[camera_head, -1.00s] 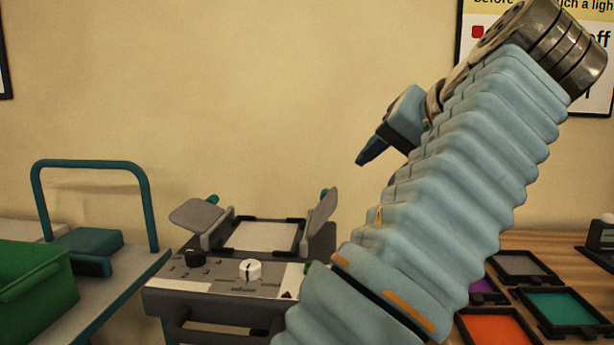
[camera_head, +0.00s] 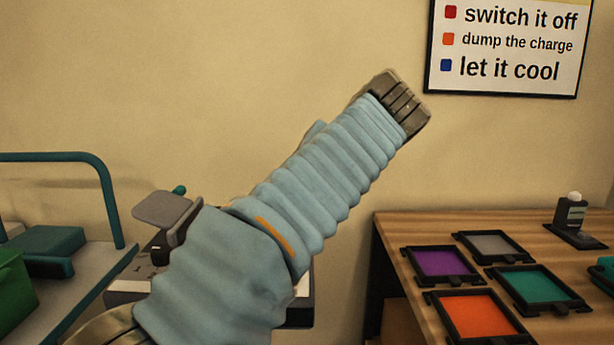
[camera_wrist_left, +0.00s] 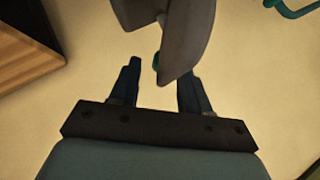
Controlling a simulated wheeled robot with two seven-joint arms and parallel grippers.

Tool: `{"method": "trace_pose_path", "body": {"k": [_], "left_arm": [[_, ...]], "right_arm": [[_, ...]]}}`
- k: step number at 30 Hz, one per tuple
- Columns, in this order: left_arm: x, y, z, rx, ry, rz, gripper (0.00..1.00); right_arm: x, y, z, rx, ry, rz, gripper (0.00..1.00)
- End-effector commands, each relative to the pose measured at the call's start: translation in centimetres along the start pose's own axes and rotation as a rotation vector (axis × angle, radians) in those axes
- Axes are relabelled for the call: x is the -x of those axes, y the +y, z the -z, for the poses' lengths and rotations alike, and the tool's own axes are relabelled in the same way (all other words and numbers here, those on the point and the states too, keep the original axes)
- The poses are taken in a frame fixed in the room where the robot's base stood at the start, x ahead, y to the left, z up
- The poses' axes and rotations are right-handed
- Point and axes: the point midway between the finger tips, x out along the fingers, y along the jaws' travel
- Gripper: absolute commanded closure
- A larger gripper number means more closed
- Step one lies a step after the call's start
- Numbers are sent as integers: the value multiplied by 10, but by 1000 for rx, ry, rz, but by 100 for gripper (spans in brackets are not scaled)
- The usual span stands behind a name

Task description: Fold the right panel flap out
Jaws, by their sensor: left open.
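The grey panel (camera_head: 155,262) stands at centre left in the head view, largely covered by my blue-sleeved left arm. Its left flap (camera_head: 163,208) shows; the right flap is hidden there behind the arm. In the left wrist view a grey flap (camera_wrist_left: 172,38) with a small teal tip comes in from the top. Its lower end reaches between the two dark fingers of my left gripper (camera_wrist_left: 159,88), which is open. The flap lies nearer the right-hand finger; I cannot tell whether they touch. The head view hides the left gripper's fingers. My right gripper is not in view.
A wooden table (camera_head: 400,222) at right holds several coloured trays, such as an orange one (camera_head: 468,316), and a small dark stand (camera_head: 572,220). At left are a green bin (camera_head: 14,292) and a trolley with a teal handle (camera_head: 108,195).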

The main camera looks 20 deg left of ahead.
Motion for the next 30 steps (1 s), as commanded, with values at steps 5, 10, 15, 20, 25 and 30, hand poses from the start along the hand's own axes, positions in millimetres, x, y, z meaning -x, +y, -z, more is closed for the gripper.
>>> {"method": "trace_pose_path", "body": {"k": [5,10,15,20,25,30], "left_arm": [[-9,0,0,0,-1,0,53],[-10,0,0,1,0,0,53],[-10,0,0,1,0,0,70],[-10,0,0,1,0,0,95],[-10,0,0,1,0,0,100],[-10,0,0,-1,0,1,100]], "right_arm": [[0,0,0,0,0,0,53],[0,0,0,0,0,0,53],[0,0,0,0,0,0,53],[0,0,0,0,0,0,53],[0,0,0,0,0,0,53],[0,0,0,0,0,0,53]]}}
